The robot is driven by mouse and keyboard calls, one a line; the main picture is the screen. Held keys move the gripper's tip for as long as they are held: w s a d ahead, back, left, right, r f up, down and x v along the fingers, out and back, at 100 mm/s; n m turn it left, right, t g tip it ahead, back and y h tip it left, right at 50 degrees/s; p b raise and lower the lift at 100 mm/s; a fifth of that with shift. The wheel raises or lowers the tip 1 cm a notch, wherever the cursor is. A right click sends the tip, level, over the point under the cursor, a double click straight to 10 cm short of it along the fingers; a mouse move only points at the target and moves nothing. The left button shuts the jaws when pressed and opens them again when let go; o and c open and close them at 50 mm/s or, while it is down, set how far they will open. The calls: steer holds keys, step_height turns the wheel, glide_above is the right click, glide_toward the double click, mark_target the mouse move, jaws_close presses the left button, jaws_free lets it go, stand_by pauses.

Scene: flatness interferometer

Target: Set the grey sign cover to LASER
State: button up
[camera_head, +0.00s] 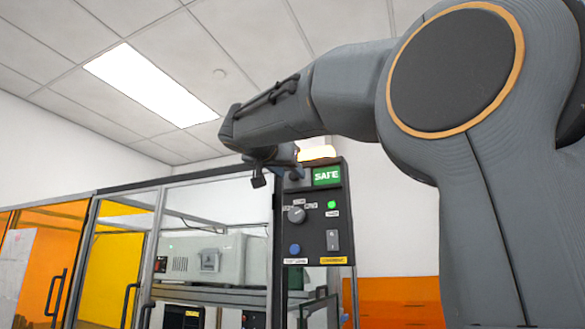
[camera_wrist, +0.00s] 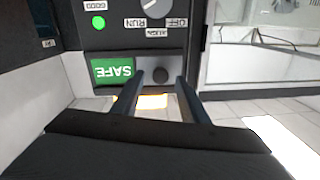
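The black control panel (camera_head: 316,225) has a sign window at its top. The green SAFE sign (camera_head: 327,175) shows in the window's right half and is lit; it shows upside down in the wrist view (camera_wrist: 118,72). The grey sign cover (camera_wrist: 160,67) sits beside SAFE over the other half of the window, and no LASER text shows. In the head view my gripper partly hides that half. My gripper (camera_wrist: 160,80) is open, its two fingers apart in front of the cover, one on each side of its middle. Contact cannot be told.
Below the sign are a rotary selector (camera_head: 297,214), a green lamp (camera_head: 332,205), a blue button (camera_head: 295,249) and a rocker switch (camera_head: 333,240). An amber beacon (camera_head: 318,153) glows on top of the panel. A glazed enclosure (camera_head: 165,240) stands at left.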

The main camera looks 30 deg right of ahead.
steer(key=shift+p+x, duration=0.4)
steer(key=shift+x, duration=0.7)
jaws_close()
